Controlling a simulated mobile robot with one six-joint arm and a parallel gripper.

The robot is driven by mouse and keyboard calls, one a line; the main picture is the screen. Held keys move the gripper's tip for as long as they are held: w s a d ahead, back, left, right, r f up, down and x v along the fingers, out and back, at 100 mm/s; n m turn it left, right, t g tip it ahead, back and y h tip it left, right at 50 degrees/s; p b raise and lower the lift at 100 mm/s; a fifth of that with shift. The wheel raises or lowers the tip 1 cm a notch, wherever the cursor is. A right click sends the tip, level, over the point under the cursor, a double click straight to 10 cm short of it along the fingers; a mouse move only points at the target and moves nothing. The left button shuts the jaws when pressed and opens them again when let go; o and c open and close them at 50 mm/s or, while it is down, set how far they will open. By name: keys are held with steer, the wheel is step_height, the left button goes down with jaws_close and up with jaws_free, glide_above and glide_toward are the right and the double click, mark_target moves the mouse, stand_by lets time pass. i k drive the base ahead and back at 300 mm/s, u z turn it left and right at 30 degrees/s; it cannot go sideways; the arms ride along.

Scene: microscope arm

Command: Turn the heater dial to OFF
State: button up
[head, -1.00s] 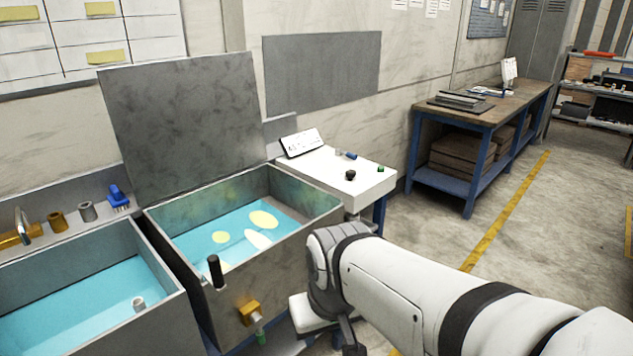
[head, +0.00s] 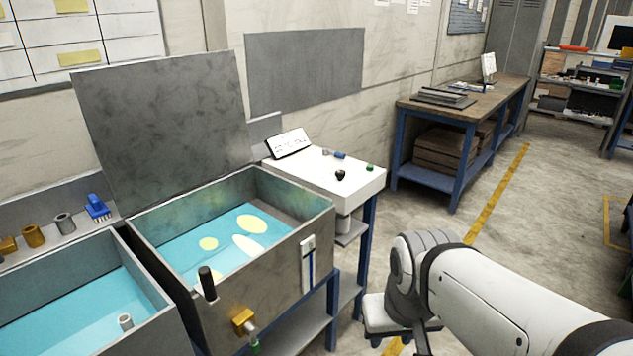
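A small black knob (head: 340,175), which looks like the heater dial, stands on top of a white control box (head: 318,182) right of the open tank. Its pointer and markings are too small to read. A tilted label plate (head: 289,143) stands at the box's back left; its text is not legible. My arm comes in from the lower right and bends down at the bottom edge. Its wrist is low in front and to the right of the box, well apart from the knob. My fingertips cannot be made out, and nothing held is visible.
The open tank (head: 319,222) holds blue liquid, with a black handle (head: 207,283) and brass valve (head: 243,320) at its front. A green button (head: 370,168) and a blue part (head: 340,155) sit near the knob. Clear floor lies right of the box, before a blue-framed bench (head: 445,178).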

mark_target(339, 174)
steer(key=k, duration=0.6)
steer(key=z, duration=0.75)
steer(key=i, duration=2.45)
steer(key=u, duration=0.75)
steer(key=i, duration=0.25)
steer(key=u, duration=0.25)
steer(key=k, duration=0.7)
steer(key=u, duration=0.2)
steer(key=i, duration=0.75)
steer(key=z, duration=0.1)
